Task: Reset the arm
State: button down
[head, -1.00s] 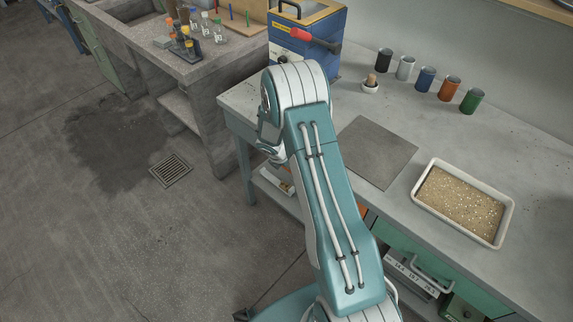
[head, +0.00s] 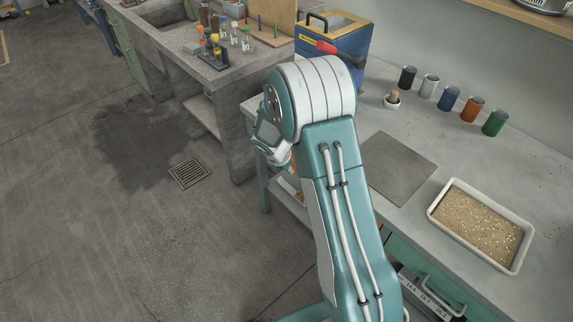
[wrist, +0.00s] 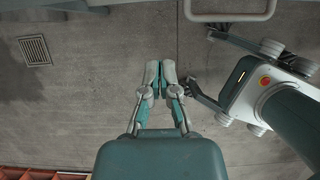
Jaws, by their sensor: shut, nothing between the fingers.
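My gripper (wrist: 160,72) shows in the wrist view with its two fingertips together, shut and empty. It points down over the bare concrete floor (wrist: 90,95), in front of the bench. In the head view my teal and white arm rises from the bottom, bends at the elbow and folds down on its left side. The fingers are hidden behind the arm in that view.
The bench (head: 300,100) carries a grey mat (head: 400,168), a tray of grit (head: 430,212), several coloured cups (head: 448,98) and a blue box (head: 350,50). A concrete sink counter (head: 205,72) stands at the back left. Floor with a drain (head: 189,173) lies open at left.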

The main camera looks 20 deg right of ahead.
jog(key=s+a+r+m+t+y, duration=0.1)
jog(key=s+r+m, duration=0.4)
jog(key=r, duration=0.5)
jog(key=s+a+r+m, duration=0.1)
jog(key=s+r+m, duration=0.45)
jog(key=r, duration=0.55)
jog(key=s+a+r+m+t+y, duration=0.1)
jog(key=s+r+m, duration=0.3)
jog(key=s, duration=0.5)
jog(key=s+a+r+m+t+y, duration=0.1)
jog(key=s+a+r+m, duration=0.3)
jog(key=s+m, duration=0.4)
jog(key=shift+s+r+t+y, duration=0.4)
jog(key=shift+s+r+y, duration=0.1)
jog(key=shift+s, duration=0.15)
